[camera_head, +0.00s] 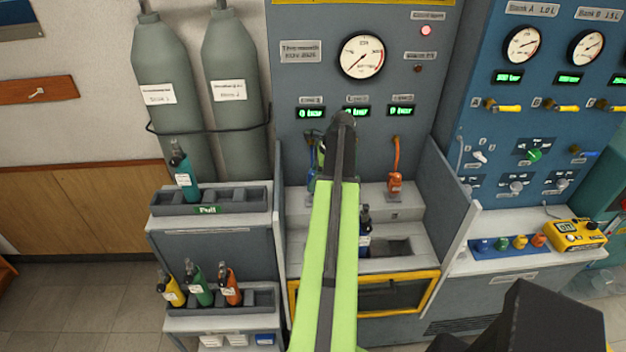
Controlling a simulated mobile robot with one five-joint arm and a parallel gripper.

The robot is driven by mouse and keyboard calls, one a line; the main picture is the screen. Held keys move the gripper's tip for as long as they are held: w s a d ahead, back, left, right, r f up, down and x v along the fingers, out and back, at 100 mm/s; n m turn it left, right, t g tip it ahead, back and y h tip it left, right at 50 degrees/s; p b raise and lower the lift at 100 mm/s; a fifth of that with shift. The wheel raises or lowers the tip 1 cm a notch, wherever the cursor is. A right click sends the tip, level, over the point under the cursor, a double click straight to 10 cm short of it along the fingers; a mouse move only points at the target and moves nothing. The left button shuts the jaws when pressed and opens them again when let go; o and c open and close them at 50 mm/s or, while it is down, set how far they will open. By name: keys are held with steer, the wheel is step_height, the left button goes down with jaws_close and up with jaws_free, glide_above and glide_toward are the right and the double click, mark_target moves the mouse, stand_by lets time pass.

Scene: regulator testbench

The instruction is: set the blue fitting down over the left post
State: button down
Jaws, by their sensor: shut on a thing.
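My arm reaches up the middle of the head view to the grey test panel, and its end hides much of what is there. My gripper (322,150) is at the far end, mostly behind the arm, and is shut on the blue fitting (312,172). Only the left part of this fitting shows, beside the arm and below the left small display. The left post and the fitting's lower end are hidden, so I cannot tell whether they touch. An orange fitting (395,183) on an orange hose is at the ledge to the right.
A dark blue bottle (365,238) stands in the lower rack, close right of my arm. Upright side walls (445,190) bound the bay. A teal bottle (182,172) stands in the left rack, with yellow, green and orange bottles below. A yellow meter (575,235) lies on the right counter.

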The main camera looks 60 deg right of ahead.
steer(key=shift+f+b, duration=1.45)
steer(key=shift+f, duration=0.05)
stand_by(0.3)
steer(key=c, duration=0.8)
jaws_free()
steer(key=shift+c, duration=0.2)
steer(key=p+v, duration=1.6)
steer(key=v, duration=0.1)
steer(key=shift+r, duration=0.3)
